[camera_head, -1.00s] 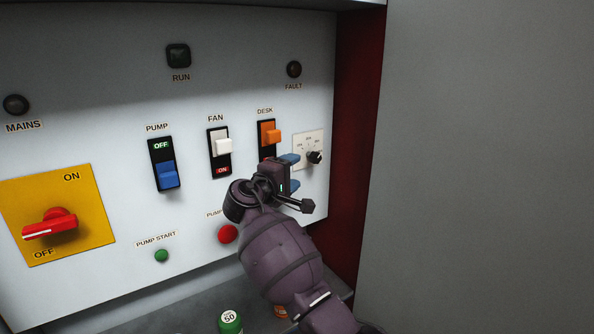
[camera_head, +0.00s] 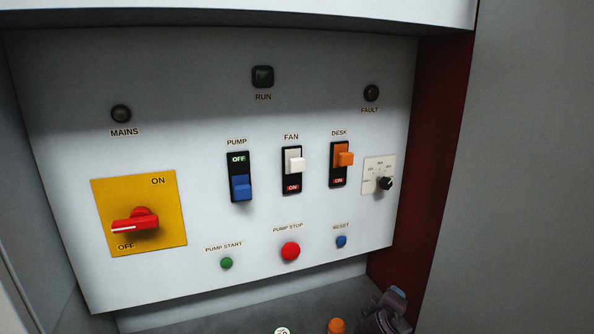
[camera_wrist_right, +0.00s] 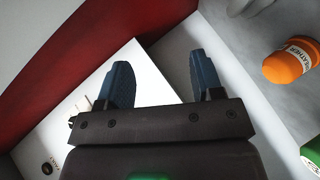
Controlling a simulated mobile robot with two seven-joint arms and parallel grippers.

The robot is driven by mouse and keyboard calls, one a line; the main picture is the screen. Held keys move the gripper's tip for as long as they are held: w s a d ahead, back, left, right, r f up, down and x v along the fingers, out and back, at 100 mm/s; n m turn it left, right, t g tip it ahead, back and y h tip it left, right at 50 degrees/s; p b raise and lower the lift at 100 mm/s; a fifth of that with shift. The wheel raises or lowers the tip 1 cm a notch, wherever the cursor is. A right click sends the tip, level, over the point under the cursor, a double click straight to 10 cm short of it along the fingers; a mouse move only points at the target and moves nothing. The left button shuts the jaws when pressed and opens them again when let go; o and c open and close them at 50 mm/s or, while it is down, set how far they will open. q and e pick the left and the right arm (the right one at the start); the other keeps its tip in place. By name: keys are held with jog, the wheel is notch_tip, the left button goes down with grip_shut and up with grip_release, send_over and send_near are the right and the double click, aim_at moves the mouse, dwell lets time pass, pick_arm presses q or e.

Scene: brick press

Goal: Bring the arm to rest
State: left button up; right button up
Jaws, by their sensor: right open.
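My right gripper shows in the right wrist view (camera_wrist_right: 160,85) with its two blue fingers apart and nothing between them. In the head view part of my right gripper (camera_head: 396,295) shows at the bottom right, low in front of the panel and clear of its controls. The white control panel (camera_head: 210,130) carries a red mains handle (camera_head: 136,222) on a yellow plate, a blue pump switch (camera_head: 241,188), a white fan switch (camera_head: 294,162), an orange desk switch (camera_head: 343,156) and a black selector knob (camera_head: 385,183). My left gripper is not in view.
A green button (camera_head: 226,263), a red button (camera_head: 291,251) and a blue button (camera_head: 341,241) line the panel's lower edge. An orange-topped container (camera_head: 336,325) stands on the grey shelf (camera_head: 240,312). A red side wall (camera_head: 425,150) bounds the recess on the right.

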jog(key=s+d+f+m+y, duration=0.35)
jog(key=s+f, duration=0.75)
jog(key=s, duration=0.4)
jog(key=s+d+f+m+y, duration=0.1)
jog(key=s+m, duration=0.3)
jog(key=s, duration=1.3)
jog(key=shift+d+f+y, duration=0.4)
jog(key=shift+f+y, duration=0.25)
jog(key=shift+y, duration=0.1)
